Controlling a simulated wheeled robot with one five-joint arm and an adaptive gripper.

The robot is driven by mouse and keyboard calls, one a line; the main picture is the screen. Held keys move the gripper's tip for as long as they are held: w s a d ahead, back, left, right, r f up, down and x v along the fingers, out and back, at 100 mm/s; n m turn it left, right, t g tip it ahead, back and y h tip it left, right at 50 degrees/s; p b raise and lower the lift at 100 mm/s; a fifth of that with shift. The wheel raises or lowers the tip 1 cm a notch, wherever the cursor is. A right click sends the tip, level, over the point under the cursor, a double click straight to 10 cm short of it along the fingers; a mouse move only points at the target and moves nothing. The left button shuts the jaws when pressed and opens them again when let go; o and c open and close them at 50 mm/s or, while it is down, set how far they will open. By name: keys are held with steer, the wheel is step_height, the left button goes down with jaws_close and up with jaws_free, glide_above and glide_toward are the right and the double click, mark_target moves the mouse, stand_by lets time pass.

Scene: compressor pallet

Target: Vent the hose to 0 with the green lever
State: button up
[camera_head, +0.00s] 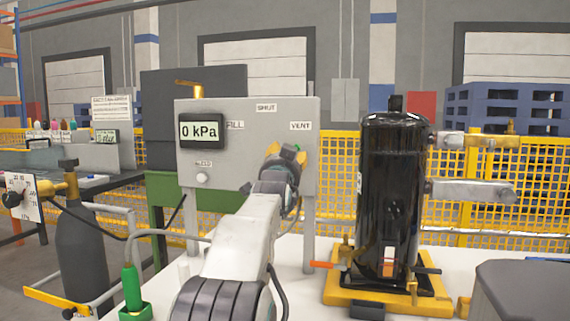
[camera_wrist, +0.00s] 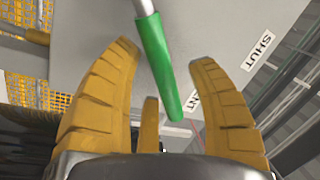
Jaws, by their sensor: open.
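The grey control panel (camera_head: 228,165) faces me with FILL, SHUT and VENT labels, and its display (camera_head: 201,131) reads 0 kPa. The green lever (camera_wrist: 158,62) shows in the wrist view on a metal rod, its tip beside the partly covered VENT label (camera_wrist: 200,103). In the head view only a bit of green shows by my gripper, and my arm hides the rest. My gripper (camera_wrist: 157,85) is open, with yellow fingers on both sides of the lever. I cannot tell whether any finger touches it.
A black compressor (camera_head: 392,195) stands on a yellow base to the right of the panel. A grey gas cylinder (camera_head: 82,250) and a green-handled hose wand (camera_head: 131,287) are at the left. Yellow mesh fencing (camera_head: 475,190) runs behind.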

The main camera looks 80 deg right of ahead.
steer(key=v, duration=1.2)
steer(key=shift+w+r, duration=0.1)
stand_by(0.7)
